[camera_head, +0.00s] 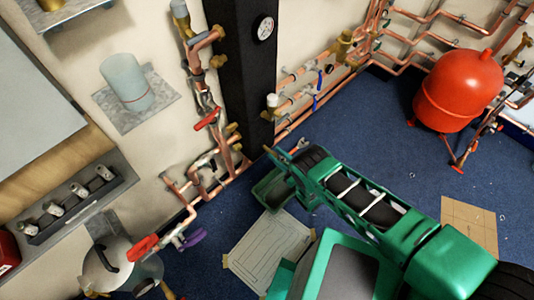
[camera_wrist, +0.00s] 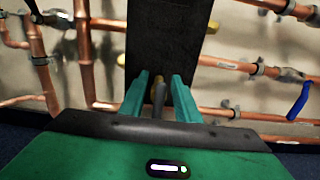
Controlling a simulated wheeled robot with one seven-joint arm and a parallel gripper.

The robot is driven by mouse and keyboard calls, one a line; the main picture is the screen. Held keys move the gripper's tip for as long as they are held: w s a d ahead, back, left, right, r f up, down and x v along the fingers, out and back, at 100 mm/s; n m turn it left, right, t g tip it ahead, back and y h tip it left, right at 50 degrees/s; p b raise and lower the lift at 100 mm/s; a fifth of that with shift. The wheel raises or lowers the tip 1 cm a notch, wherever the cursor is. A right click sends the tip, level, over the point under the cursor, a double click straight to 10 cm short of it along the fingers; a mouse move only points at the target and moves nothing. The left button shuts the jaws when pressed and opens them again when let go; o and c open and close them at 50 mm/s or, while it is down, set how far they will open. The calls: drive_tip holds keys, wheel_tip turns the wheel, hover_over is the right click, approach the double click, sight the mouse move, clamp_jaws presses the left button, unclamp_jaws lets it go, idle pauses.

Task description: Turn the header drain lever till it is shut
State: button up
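My gripper (camera_head: 283,152) reaches low in front of the black column in the head view. In the wrist view its two teal fingers (camera_wrist: 160,82) stand apart, so it is open. A narrow grey-brown piece (camera_wrist: 158,96) shows between them, with dark gaps on both sides; I cannot tell whether it is a lever. Several valve levers show: a red lever (camera_head: 207,120) on the left pipework, a lower red lever (camera_head: 143,246), a purple lever (camera_head: 192,238) and blue levers (camera_head: 318,91). One blue lever (camera_wrist: 299,101) shows at the wrist view's right. No label identifies the header drain lever.
The black column (camera_head: 248,75) carries a gauge (camera_head: 263,29). Copper pipes (camera_wrist: 230,64) run along the wall beside and behind it. A red tank (camera_head: 458,92) stands on the blue floor (camera_head: 375,140) at right. A paper sheet (camera_head: 268,250) lies below my arm.

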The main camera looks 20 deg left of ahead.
drive_tip(key=shift+x, duration=1.1)
drive_tip(key=shift+a, duration=0.25)
drive_tip(key=shift+c, duration=0.2)
